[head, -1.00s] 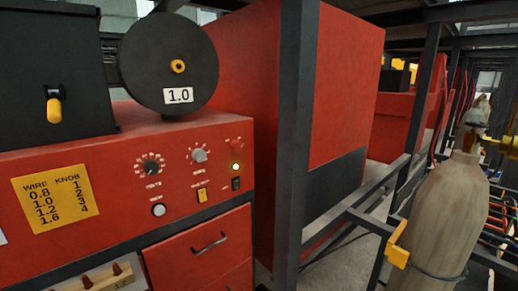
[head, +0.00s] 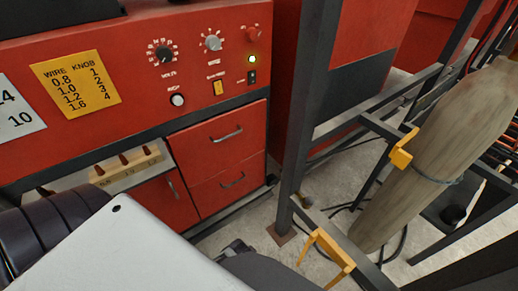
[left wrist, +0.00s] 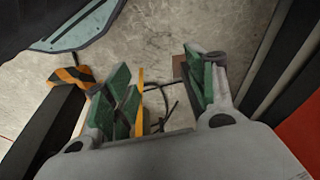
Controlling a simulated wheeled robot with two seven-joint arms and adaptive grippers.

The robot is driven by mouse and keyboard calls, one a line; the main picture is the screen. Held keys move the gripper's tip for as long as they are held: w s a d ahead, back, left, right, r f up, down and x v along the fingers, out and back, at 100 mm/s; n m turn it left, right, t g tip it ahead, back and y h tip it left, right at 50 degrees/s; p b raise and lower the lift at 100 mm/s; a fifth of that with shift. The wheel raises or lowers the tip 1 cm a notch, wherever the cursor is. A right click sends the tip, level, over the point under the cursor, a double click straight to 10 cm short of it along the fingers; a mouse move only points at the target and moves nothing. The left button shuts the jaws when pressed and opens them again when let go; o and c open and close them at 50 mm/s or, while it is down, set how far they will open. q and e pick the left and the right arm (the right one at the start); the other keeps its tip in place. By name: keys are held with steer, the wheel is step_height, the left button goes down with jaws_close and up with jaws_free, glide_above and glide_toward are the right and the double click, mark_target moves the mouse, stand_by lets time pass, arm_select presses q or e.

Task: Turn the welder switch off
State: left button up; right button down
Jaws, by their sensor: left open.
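The red welder front panel (head: 130,45) fills the upper left of the head view. A small black switch (head: 252,76) sits at the panel's right edge, below a lit yellow-green lamp (head: 252,59). A yellow rocker switch (head: 218,87) is to its left. Which way the black switch is tipped is too small to tell. My left gripper (left wrist: 163,88) is open and empty in the left wrist view, its green-padded fingers apart above the concrete floor. In the head view my left arm comes in low, below and apart from the switches. My right gripper is not in view.
Knobs (head: 163,52) and a white button (head: 177,100) share the panel. Drawers (head: 220,140) are below. A dark steel post (head: 305,110) stands right of the welder, with yellow brackets (head: 328,255) and a gas cylinder (head: 440,150) beyond. Concrete floor (head: 340,190) shows between.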

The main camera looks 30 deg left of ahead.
arm_select(q)
steer(key=w+r+m+t+y, duration=0.1)
steer(key=w+r, duration=0.4)
steer(key=r, duration=0.8)
steer(key=w+r+m+t, duration=0.15)
steer(key=w+r, duration=0.35)
steer(key=r, duration=0.8)
steer(key=m+t+y, duration=0.3)
steer(key=m+y, duration=1.2)
steer(key=m, duration=0.1)
glide_toward(257, 36)
steer(key=v, duration=0.3)
steer(key=shift+d+f, duration=0.2)
steer(key=shift+f, duration=0.05)
steer(key=shift+a, duration=0.1)
steer(key=p+x, duration=0.3)
steer(key=x, duration=1)
steer(key=shift+a+r+p, duration=0.2)
steer(key=shift+a+p, duration=0.1)
steer(key=shift+a, duration=0.05)
